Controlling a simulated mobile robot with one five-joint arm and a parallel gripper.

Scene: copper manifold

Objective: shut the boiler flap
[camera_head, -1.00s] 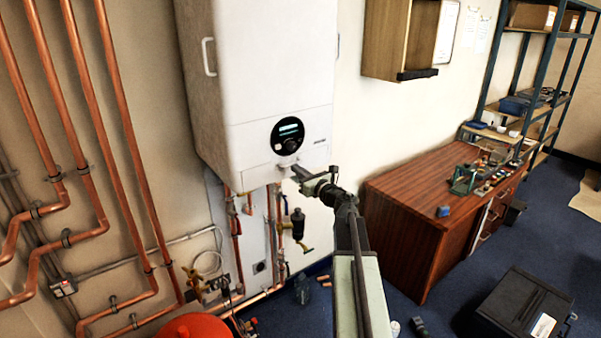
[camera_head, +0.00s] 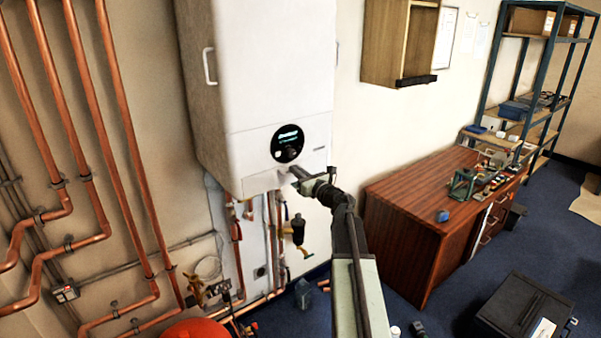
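The white boiler (camera_head: 270,60) hangs on the wall, left of the middle. Its lower front flap panel (camera_head: 247,152) carries a round dark dial with a lit display (camera_head: 287,142). The panel looks nearly flush with the front above it, with a thin seam between; I cannot tell whether it is fully shut. My gripper (camera_head: 296,174) is just below the dial, in front of the panel's lower part, and hides some of it. It appears close to or touching the panel. Its fingers are small and seen from behind, so their opening is unclear.
Copper pipes (camera_head: 115,150) run down the left wall, and valves (camera_head: 298,230) hang under the boiler. A red vessel (camera_head: 195,332) is at the bottom. A wooden desk (camera_head: 405,215) stands right of my arm, with a black case (camera_head: 520,310) on the blue floor.

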